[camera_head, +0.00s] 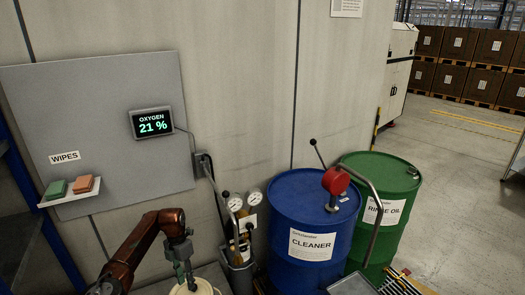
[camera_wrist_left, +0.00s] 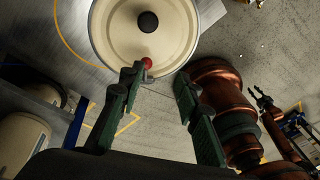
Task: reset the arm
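My left arm, copper-red, reaches in from the bottom left of the head view. Its gripper (camera_head: 184,270) points down over a cream round vessel (camera_head: 196,289), which is cut off by the bottom edge. In the left wrist view the green fingers of my left gripper (camera_wrist_left: 160,76) are spread apart with nothing between them. Beyond the fingertips is the round cream vessel (camera_wrist_left: 110,38) with a black knob (camera_wrist_left: 148,22) and a small red ball (camera_wrist_left: 147,63) near its rim. Two small dark prongs, apparently my right gripper (camera_wrist_left: 262,98), show far off at the right; their opening is unclear.
A blue CLEANER drum (camera_head: 292,215) with a red pump (camera_head: 335,181) and a green RINSE OIL drum (camera_head: 400,185) stand right of the arm. Gauges (camera_head: 245,200) are beside the blue drum. A wall panel (camera_head: 95,110) holds an oxygen display (camera_head: 152,123) and a wipes shelf (camera_head: 70,197).

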